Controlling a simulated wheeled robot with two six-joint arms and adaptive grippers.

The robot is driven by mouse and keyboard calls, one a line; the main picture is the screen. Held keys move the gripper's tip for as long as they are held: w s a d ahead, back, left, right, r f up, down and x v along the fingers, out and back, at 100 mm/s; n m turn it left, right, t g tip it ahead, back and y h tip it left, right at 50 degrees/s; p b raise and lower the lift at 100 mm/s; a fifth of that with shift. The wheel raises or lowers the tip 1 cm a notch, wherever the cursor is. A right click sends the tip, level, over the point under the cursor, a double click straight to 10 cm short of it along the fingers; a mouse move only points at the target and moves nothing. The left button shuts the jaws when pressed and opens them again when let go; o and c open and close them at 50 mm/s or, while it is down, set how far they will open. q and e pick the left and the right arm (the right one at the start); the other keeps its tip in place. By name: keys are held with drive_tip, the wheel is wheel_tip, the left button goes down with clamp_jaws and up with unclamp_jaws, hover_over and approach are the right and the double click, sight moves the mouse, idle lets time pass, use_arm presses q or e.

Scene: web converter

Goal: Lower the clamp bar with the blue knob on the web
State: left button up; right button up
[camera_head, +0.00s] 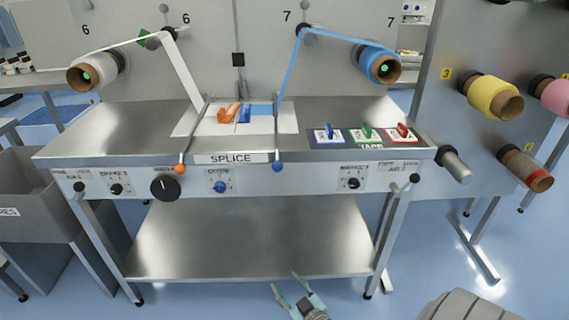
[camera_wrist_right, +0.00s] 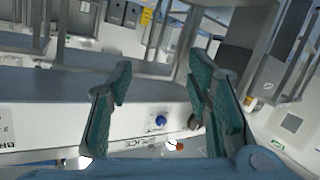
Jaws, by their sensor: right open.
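The clamp bar with the blue knob (camera_head: 277,166) is on the splice table's right side. Its thin dark arm runs back from the front edge to the blue web (camera_head: 290,68), which slopes down from the right roller to the white splice plate (camera_head: 187,128). A matching bar with an orange knob (camera_head: 180,168) is on the left by the white web (camera_head: 183,72). From this angle I cannot tell how high either bar stands. My right gripper (camera_head: 285,283) is open and empty, low in front of the table; its open fingers also show in the right wrist view (camera_wrist_right: 160,95). My left gripper is not in view.
Blue, green and red tape dispensers (camera_head: 364,135) sit right of the plate. Orange and blue tools (camera_head: 235,114) lie on it. The front panel (camera_head: 290,182) has several knobs. The floor before the table is open.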

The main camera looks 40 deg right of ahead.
drive_tip(key=w+d+r+t+h, duration=0.2)
drive_tip(key=w+r+t, duration=0.1)
drive_tip(key=r, duration=0.9)
drive_tip(key=m+t+h, duration=0.3)
drive_tip(key=h, duration=0.1)
approach(279, 171)
drive_tip(key=b+x, duration=0.2)
drive_tip(key=x, duration=0.9)
drive_tip(key=shift+w+f, duration=0.1)
drive_tip(key=shift+w+d+r+y, duration=0.15)
drive_tip(key=shift+w+r+y, duration=0.05)
drive_tip(key=shift+w+y, duration=0.1)
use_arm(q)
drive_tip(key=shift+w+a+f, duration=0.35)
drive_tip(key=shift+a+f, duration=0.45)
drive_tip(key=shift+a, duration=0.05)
use_arm(e)
drive_tip(key=shift+c, duration=0.2)
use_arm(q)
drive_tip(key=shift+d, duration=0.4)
use_arm(e)
clamp_jaws()
